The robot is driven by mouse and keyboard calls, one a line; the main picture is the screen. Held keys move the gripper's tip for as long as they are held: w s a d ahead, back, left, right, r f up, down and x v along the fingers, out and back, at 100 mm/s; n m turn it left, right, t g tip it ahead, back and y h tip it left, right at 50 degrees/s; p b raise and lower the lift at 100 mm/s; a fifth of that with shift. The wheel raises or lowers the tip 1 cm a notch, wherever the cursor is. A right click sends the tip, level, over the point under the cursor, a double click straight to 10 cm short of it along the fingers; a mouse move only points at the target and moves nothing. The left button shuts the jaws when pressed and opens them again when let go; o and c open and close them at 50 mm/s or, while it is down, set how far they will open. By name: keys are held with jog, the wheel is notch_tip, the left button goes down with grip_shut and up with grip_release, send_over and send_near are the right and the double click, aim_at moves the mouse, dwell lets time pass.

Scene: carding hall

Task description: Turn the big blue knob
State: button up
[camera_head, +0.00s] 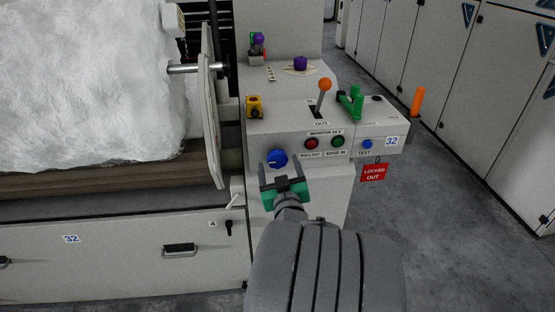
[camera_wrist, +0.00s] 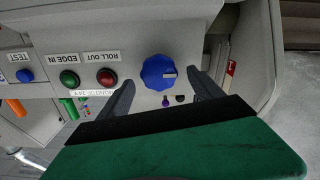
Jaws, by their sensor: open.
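The big blue knob (camera_head: 277,158) is on the front face of the light grey control panel, left of the red ROLL OUT button. My gripper (camera_head: 282,173) is just in front of and below the knob, open and empty. In the wrist view its dark fingers (camera_wrist: 161,80) are spread, with the knob framed between and beyond their tips. I cannot tell whether either finger touches it.
A red button (camera_head: 312,143), green button (camera_head: 338,141) and small blue TEST button (camera_head: 367,144) sit right of the knob. An orange-topped lever (camera_head: 324,85) and green handle (camera_head: 355,100) rise above. A red LOCKED OUT sign (camera_head: 374,172) hangs at right. Floor is clear on the right.

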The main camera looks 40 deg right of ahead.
aim_at(277, 161)
jog(key=shift+x, duration=1.5)
jog(key=c, duration=1.4)
